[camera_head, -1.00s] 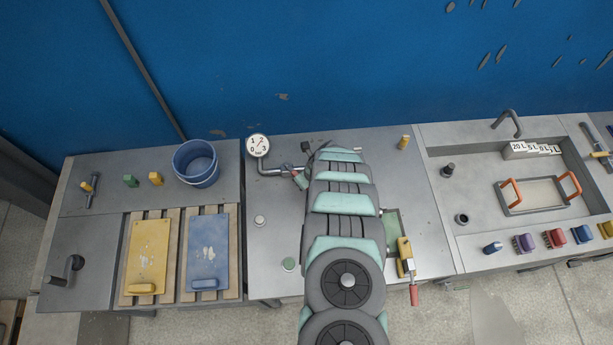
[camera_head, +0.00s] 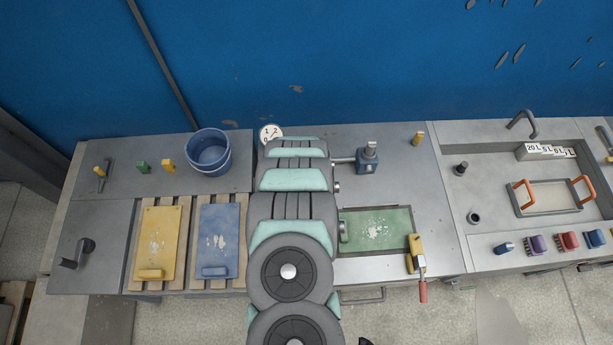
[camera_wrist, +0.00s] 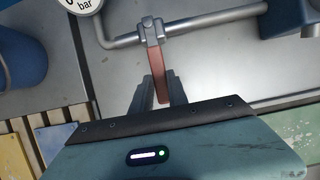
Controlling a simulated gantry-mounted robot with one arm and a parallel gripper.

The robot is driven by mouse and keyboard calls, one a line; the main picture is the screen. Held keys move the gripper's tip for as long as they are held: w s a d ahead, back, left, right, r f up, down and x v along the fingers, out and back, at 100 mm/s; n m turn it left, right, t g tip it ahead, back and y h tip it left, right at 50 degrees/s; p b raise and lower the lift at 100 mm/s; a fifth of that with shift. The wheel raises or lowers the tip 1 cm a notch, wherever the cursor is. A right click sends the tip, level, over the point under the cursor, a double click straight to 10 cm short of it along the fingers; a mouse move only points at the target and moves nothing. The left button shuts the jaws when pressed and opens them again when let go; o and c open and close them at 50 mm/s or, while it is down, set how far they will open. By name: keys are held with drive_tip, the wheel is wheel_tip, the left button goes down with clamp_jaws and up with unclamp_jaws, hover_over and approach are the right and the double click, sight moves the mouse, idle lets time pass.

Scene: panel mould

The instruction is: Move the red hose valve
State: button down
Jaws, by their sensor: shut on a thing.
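The red hose valve (camera_wrist: 162,72) shows in the wrist view as a flat red handle below a grey fitting on a metal pipe (camera_wrist: 205,20). My gripper (camera_wrist: 159,88) is shut on the red handle, with one dark finger on each side of it. In the head view my arm hides the valve and the gripper.
A pressure gauge (camera_head: 269,132) stands on the pipe, partly covered by my arm. A blue fitting (camera_head: 368,160) is at the pipe's right. A blue bucket (camera_head: 208,152) stands to the left.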

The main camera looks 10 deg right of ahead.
idle(0.4)
drive_tip(key=c, duration=1.3)
unclamp_jaws()
drive_tip(key=shift+a, duration=0.1)
